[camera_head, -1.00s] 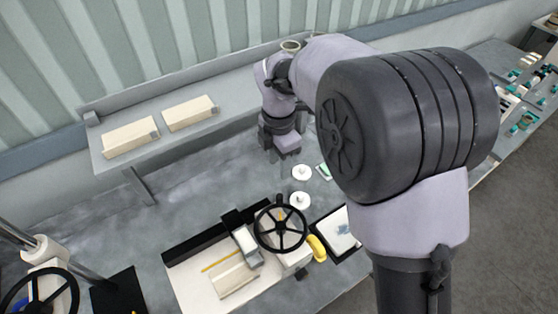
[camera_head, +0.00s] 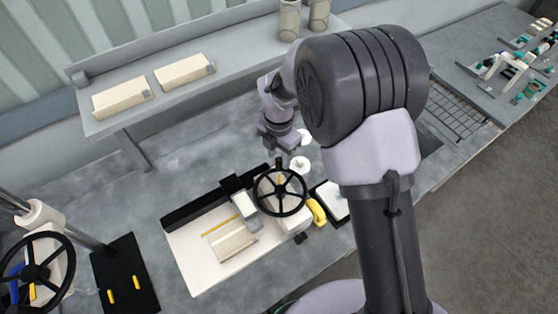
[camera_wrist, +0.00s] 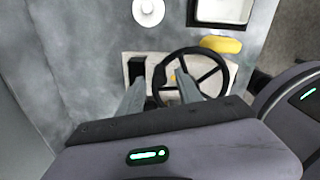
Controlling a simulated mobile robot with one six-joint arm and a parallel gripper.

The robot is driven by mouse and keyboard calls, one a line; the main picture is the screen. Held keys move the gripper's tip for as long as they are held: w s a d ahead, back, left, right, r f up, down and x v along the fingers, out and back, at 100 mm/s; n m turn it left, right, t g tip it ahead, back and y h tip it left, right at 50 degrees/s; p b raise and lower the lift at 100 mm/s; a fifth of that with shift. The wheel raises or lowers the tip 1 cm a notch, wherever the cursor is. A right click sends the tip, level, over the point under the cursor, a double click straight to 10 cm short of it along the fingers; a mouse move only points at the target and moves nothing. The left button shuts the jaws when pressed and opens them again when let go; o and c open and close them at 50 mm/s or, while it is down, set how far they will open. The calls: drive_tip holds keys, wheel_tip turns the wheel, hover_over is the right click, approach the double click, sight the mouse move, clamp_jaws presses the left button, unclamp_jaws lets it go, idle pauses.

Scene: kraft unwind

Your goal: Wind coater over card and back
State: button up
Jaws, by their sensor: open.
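The coater sits on the bench with a white bed (camera_head: 190,262), a black spoked handwheel (camera_head: 282,192) at its right end and a pale carriage block (camera_head: 243,206) beside the wheel. A cream flat piece (camera_head: 232,243), which may be the card, lies on the bed by a yellow strip (camera_head: 220,226). My gripper is above the bench behind the wheel in the head view. In the wrist view my gripper (camera_wrist: 160,92) is open and empty, its fingers overlapping the near part of the wheel (camera_wrist: 190,76). I cannot tell whether they touch it.
A yellow curved object (camera_head: 316,212) and a dark-rimmed tray (camera_head: 332,200) lie right of the coater. White round pieces (camera_head: 300,164) lie behind it. A second handwheel machine (camera_head: 35,270) stands at left. A shelf (camera_head: 190,95) runs along the back.

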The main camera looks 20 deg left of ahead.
drive_tip(key=shift+f, duration=1.25)
drive_tip(key=shift+c, duration=0.3)
clamp_jaws()
